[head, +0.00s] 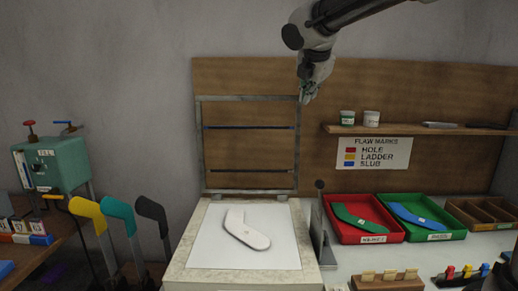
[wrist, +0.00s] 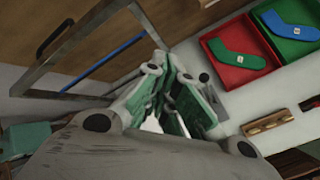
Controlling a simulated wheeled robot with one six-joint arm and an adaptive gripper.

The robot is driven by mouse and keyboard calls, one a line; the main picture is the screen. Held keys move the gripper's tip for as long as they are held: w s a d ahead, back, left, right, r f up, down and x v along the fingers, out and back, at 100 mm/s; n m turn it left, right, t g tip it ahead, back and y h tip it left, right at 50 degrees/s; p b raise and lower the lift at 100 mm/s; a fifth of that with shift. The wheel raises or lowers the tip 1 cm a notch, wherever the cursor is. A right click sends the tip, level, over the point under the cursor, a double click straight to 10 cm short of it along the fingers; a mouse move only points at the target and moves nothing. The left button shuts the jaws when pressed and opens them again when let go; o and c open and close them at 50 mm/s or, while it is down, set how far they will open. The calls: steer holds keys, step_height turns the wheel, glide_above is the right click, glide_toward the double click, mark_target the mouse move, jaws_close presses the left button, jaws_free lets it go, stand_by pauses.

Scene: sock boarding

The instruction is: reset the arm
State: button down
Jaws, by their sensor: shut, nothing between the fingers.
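My gripper (head: 308,94) hangs from the raised arm at the top middle of the head view, well above the bench. It is shut and empty; its closed fingers also show in the wrist view (wrist: 174,122). Below it, a white sock-shaped board (head: 245,230) lies on a pale panel (head: 205,255). The hinged frame (head: 248,192) behind the panel stands upright and open. My gripper touches none of these.
A red tray (head: 345,238) holds a green sock and a green tray (head: 448,236) holds a blue sock. A shelf (head: 420,130) carries two small tubs. Colored sock boards (head: 118,215) and a teal box (head: 55,163) stand at left. Air around my gripper is clear.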

steer(key=s+d+f+m+g, duration=0.1)
steer(key=s+d+f+m, duration=0.5)
steer(key=s, duration=0.5)
steer(key=s+d+f+m+g, duration=0.2)
steer(key=s+d+f+m, duration=0.4)
steer(key=s+m, duration=0.5)
steer(key=s+d+f+m+g, duration=0.1)
steer(key=s+d+f+m, duration=0.5)
steer(key=s, duration=0.5)
steer(key=d+m, duration=0.1)
steer(key=m, duration=0.1)
steer(key=shift+s+d+m+y, duration=0.3)
steer(key=shift+s+d+m, duration=0.05)
steer(key=shift+s+m, duration=0.05)
